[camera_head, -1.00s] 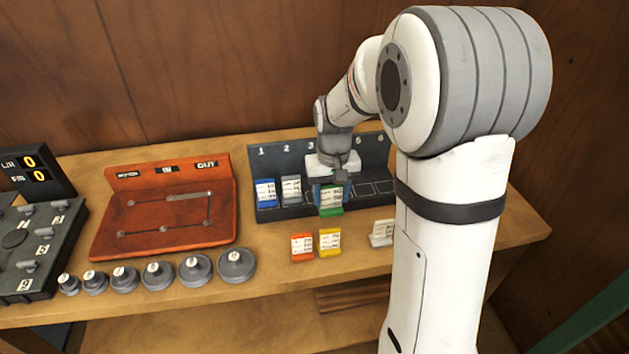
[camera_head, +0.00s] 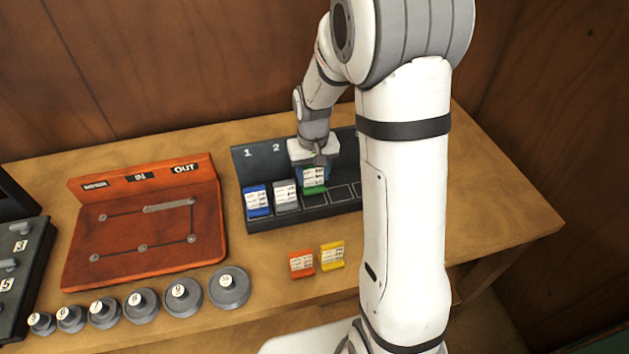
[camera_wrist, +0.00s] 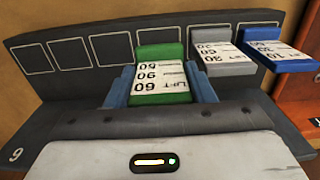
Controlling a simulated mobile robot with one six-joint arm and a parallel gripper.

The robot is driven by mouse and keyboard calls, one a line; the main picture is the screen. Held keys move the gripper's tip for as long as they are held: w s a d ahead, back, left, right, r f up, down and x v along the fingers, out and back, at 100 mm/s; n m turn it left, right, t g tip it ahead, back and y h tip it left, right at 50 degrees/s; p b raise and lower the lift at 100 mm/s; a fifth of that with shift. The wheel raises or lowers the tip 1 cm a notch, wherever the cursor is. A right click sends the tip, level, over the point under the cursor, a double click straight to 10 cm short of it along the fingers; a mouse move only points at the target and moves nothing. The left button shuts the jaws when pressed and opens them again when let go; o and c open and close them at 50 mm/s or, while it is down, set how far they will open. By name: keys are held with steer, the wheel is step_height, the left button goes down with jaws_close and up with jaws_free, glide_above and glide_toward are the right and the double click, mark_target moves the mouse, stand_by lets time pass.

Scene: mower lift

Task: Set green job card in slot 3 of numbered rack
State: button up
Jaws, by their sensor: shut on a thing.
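My gripper (camera_head: 313,165) is shut on the green job card (camera_head: 314,178), blue fingers on either side of it in the wrist view (camera_wrist: 160,85). A blue card (camera_head: 257,201) stands in slot 1 and a grey card (camera_head: 286,196) in slot 2. The green card is beside the grey one, in line with slot 3. Its lower edge appears higher than its neighbours', with a dark cell (camera_head: 315,199) showing below; I cannot tell whether they touch.
Orange (camera_head: 302,264) and yellow (camera_head: 332,256) cards stand on the bench in front of the rack. A red IN/OUT board (camera_head: 125,250) and several grey round weights (camera_head: 183,297) are to the left. Empty outlined slots (camera_wrist: 70,52) lie beside the green card.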

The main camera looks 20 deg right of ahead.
mark_target(314, 185)
steer(key=shift+s+f+p, duration=0.1)
steer(key=shift+f+p, duration=0.2)
steer(key=shift+f, duration=1.6)
steer(key=shift+f, duration=0.2)
steer(key=o, duration=0.7)
steer(key=shift+r, duration=0.1)
step_height(314, 185, up, 12)
steer(key=b, duration=0.1)
steer(key=s+r+t, duration=0.1)
steer(key=s+r, duration=0.2)
steer(key=s, duration=0.7)
steer(key=s+r+t, duration=0.2)
steer(key=s+r, duration=0.2)
steer(key=s, duration=0.6)
steer(key=shift+s+d+r, duration=0.15)
steer(key=shift+s+r, duration=0.05)
steer(key=shift+r, duration=0.1)
